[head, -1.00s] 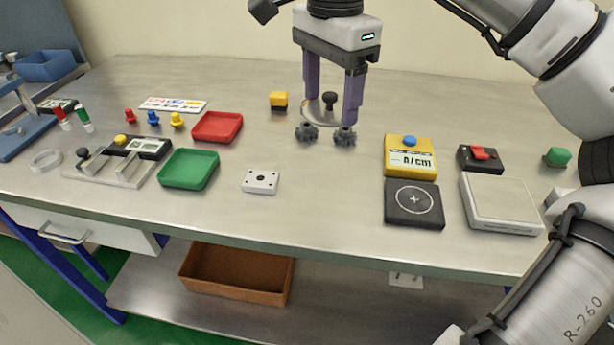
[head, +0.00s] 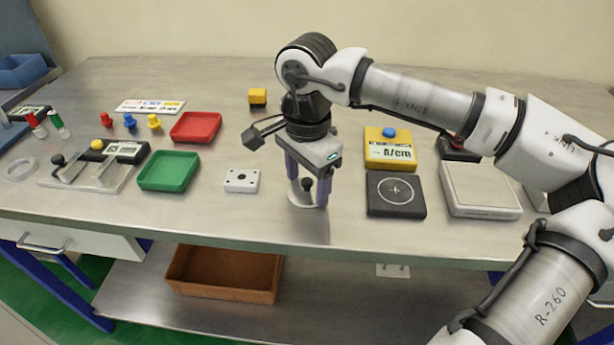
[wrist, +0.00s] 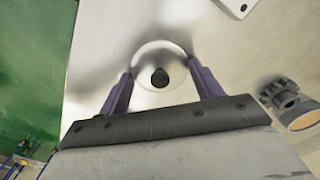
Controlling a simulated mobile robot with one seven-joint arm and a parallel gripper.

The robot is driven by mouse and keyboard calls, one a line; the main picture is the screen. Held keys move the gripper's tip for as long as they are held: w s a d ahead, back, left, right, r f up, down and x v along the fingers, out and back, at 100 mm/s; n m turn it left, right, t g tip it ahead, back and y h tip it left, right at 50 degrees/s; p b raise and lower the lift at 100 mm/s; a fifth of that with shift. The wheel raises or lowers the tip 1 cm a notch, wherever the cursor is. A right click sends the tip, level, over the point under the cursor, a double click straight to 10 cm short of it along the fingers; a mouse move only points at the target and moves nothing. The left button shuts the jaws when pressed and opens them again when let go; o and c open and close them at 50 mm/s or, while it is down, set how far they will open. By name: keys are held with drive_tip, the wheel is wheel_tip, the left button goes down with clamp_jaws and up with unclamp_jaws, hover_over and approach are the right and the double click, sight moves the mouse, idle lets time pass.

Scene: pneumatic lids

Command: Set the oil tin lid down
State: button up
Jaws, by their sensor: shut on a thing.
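The oil tin lid (head: 296,196) is a pale, shiny disc with a black knob (head: 307,184). My gripper (head: 307,196) points down over the bench front, its two purple fingers shut on the lid. In the wrist view the lid (wrist: 153,53) lies between my fingers, with its knob (wrist: 160,78) standing up at the middle. The lid is close to the bench top; I cannot tell whether it touches. I cannot make out an oil tin in the head view.
The steel bench (head: 240,222) is clear around the lid. A white plate with holes (head: 241,180) is left, a black square pad (head: 394,195) right. A green tray (head: 168,171) lies farther left. In the wrist view a dark toothed thing (wrist: 280,92) is at right.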

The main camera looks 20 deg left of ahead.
sight(307, 181)
drive_tip(key=shift+f, duration=0.2)
drive_tip(key=o, duration=1)
drive_tip(key=shift+r, duration=0.1)
wheel_tip(307, 181, up, 12)
drive_tip(key=shift+r, duration=0.15)
